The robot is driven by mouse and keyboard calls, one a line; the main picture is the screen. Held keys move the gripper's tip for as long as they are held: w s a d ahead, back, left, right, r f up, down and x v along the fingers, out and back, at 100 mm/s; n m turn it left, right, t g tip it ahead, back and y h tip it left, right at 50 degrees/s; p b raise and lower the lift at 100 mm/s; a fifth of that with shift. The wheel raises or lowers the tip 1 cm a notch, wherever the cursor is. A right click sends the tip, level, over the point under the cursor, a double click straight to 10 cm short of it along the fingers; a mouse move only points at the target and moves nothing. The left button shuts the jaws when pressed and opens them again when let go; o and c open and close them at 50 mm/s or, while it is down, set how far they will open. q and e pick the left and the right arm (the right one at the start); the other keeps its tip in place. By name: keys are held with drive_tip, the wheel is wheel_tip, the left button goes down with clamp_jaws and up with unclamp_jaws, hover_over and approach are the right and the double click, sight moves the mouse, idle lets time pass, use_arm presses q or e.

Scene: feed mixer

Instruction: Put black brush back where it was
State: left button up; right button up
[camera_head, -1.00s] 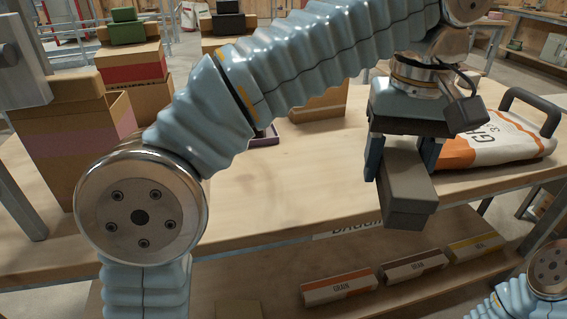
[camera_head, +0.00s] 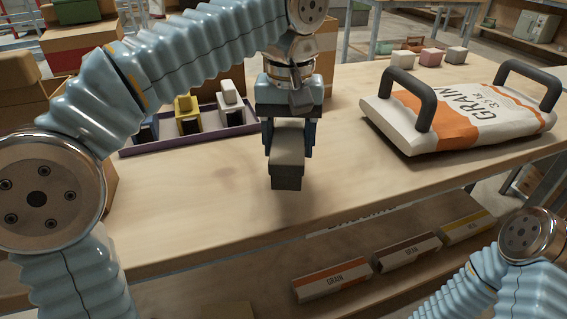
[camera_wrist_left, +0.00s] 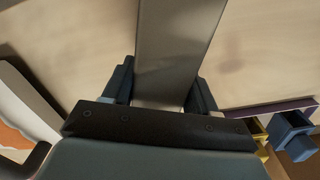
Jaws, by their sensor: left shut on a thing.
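My left gripper (camera_head: 288,138) is shut on the black brush (camera_head: 287,172), a dark grey block with a lighter top. The brush hangs level above the bare middle of the table; it also shows between the fingers in the left wrist view (camera_wrist_left: 178,50). A shallow purple tray (camera_head: 165,149) lies to the left of the gripper. It holds a blue brush (camera_head: 147,128) and a yellow brush (camera_head: 187,115), with another light-topped item (camera_head: 229,103) at its right. My right gripper is out of view.
A grain bag (camera_head: 455,112) with dark handles lies on the right of the table (camera_head: 350,185). Small coloured blocks (camera_head: 430,56) stand behind it. Cardboard boxes (camera_head: 80,45) stand at the back left. Labelled grain packs (camera_head: 332,280) lie on the lower shelf.

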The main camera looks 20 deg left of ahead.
use_arm(q)
drive_tip(key=shift+w+a+f, duration=0.1)
drive_tip(key=shift+a+f, duration=0.15)
drive_tip(key=shift+f, duration=0.05)
drive_tip(key=f, duration=0.1)
drive_tip(key=f+b, duration=0.1)
drive_tip(key=shift+a+f, duration=0.3)
drive_tip(key=shift+f, duration=0.5)
drive_tip(key=shift+d, duration=0.1)
drive_tip(key=o, duration=1.2)
drive_tip(key=shift+f, duration=0.15)
wheel_tip(320, 180, up, 12)
drive_tip(key=p, duration=0.4)
drive_tip(key=shift+r, duration=0.2)
